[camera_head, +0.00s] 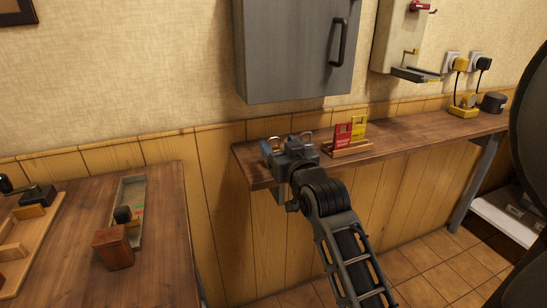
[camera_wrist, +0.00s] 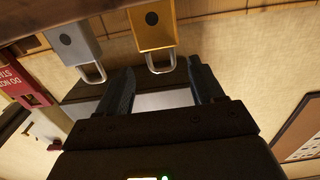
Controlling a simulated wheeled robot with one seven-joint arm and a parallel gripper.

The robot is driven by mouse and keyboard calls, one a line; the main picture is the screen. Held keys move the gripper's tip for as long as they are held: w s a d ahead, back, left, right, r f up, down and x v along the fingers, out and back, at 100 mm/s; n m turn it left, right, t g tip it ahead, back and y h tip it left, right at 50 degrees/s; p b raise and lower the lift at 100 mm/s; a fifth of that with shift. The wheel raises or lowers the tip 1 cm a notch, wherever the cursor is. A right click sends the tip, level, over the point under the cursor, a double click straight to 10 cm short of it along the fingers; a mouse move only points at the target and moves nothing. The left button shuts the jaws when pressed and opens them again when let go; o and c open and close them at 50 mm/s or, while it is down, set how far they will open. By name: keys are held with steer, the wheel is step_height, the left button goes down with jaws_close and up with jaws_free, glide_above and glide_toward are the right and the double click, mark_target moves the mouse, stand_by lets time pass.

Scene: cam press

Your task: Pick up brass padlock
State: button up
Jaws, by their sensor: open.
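The brass padlock (camera_wrist: 152,28) shows in the wrist view at the top centre, its shackle pointing down in the picture towards the space between my fingers. My gripper (camera_wrist: 160,78) is open, with one dark finger on each side and nothing between them. A grey padlock (camera_wrist: 72,40) is beside the brass one, to its left. In the head view my gripper (camera_head: 288,146) is over the left end of the wall shelf (camera_head: 400,142). Metal shackles show just behind it, but the padlock bodies are mostly hidden there.
A wooden rack with red (camera_head: 342,134) and yellow (camera_head: 358,127) tags stands right of my gripper. A grey wall cabinet (camera_head: 290,55) hangs above. A yellow device (camera_head: 463,107) sits farther right. A separate table (camera_head: 165,235) stands at left. The shelf's middle is clear.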

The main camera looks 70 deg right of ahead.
steer(key=shift+p+x, duration=0.35)
steer(key=shift+x, duration=2.35)
steer(key=shift+w+a, duration=0.1)
steer(key=shift+c, duration=0.5)
